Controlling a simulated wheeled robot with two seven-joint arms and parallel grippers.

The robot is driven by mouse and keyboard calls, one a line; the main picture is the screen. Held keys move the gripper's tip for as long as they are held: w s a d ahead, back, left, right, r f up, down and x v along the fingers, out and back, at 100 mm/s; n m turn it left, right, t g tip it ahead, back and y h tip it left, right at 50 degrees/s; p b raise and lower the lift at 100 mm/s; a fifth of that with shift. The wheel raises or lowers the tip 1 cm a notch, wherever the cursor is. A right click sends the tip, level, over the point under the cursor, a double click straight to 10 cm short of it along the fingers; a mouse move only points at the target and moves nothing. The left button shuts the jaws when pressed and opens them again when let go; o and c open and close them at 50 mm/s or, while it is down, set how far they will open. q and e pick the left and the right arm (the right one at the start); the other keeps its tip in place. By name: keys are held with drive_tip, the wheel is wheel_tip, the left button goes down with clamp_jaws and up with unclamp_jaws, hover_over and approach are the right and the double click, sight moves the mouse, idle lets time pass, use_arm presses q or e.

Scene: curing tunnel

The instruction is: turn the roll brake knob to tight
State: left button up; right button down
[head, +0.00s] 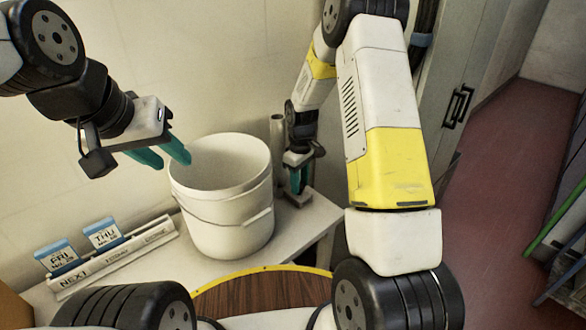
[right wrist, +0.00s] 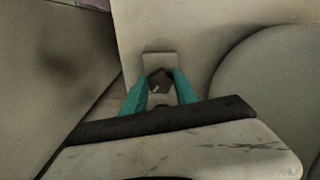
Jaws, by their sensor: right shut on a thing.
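My right gripper (head: 297,182) reaches down to the table just right of the white bucket. In the right wrist view its teal fingers (right wrist: 160,92) stand either side of a small dark knob (right wrist: 159,80) and are shut on it. The knob sits in front of a small beige block (right wrist: 160,62). In the head view my fingers hide most of the knob, and I cannot read any tight or loose marking. My left gripper (head: 163,154) hangs in the air left of and above the bucket, empty, its teal fingers apart.
The white bucket (head: 228,215) stands open on the pale table (head: 308,222). A grey upright tube (head: 277,145) stands behind it. A rack (head: 125,255) with FRI and THU cards (head: 55,257) lies at left. A round wooden top (head: 262,294) is in front. Red floor (head: 490,190) is clear at right.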

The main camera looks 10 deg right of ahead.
drive_tip(key=m, duration=0.4)
drive_tip(key=shift+m, duration=0.3)
drive_tip(key=shift+a+m, duration=0.15)
drive_tip(key=shift+m, duration=2.15)
drive_tip(key=c, duration=1)
unclamp_jaws()
drive_tip(key=shift+o, duration=0.2)
wheel_tip(320, 180, up, 8)
drive_tip(key=shift+f, duration=0.1)
